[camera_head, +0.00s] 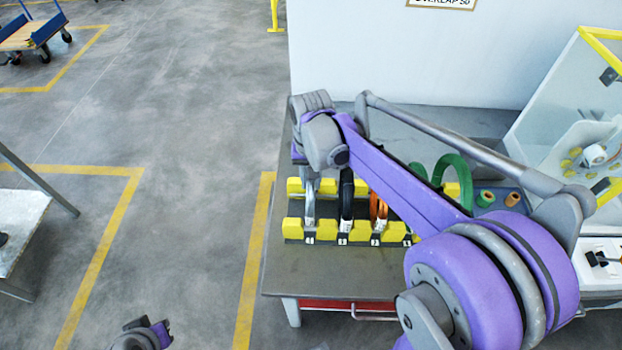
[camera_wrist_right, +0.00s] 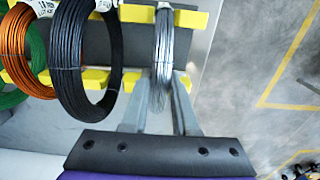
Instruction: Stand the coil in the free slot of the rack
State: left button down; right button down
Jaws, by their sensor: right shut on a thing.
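The rack (camera_head: 293,229) has yellow blocks along a dark base and stands on a grey table. A silver wire coil (camera_head: 309,208) is upright at its leftmost slot, between yellow blocks. The same silver coil (camera_wrist_right: 163,50) shows edge-on in the right wrist view, with a white tag at its top. My right gripper (camera_wrist_right: 160,95) is shut on its near edge, one finger on each side. In the head view my wrist hides most of this gripper. Whether the coil rests on the slot's bottom cannot be told. My left gripper is not seen.
A black coil (camera_head: 346,190), an orange coil (camera_head: 378,208) and a green coil (camera_head: 454,166) stand to the right along the rack. Green and brown spools (camera_head: 486,198) sit in a blue tray. A white wall (camera_head: 400,50) closes the back.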

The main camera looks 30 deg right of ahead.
jog(key=shift+f+b, duration=0.3)
jog(key=shift+f, duration=0.25)
jog(key=c, duration=0.6)
grip_release()
jog(key=shift+r, duration=0.1)
notch_tip(320, 180, up, 11)
jog(key=shift+f+p, duration=0.2)
jog(key=shift+p, duration=0.15)
dwell(0.5)
jog(key=s+a+f+n+t, duration=0.2)
jog(key=s+a+f+n, duration=0.1)
jog(key=s+f, duration=0.3)
jog(key=s+a+f+n+t, duration=0.3)
jog(key=s+f, duration=0.3)
jog(key=s, duration=0.3)
jog(key=shift+a, duration=0.35)
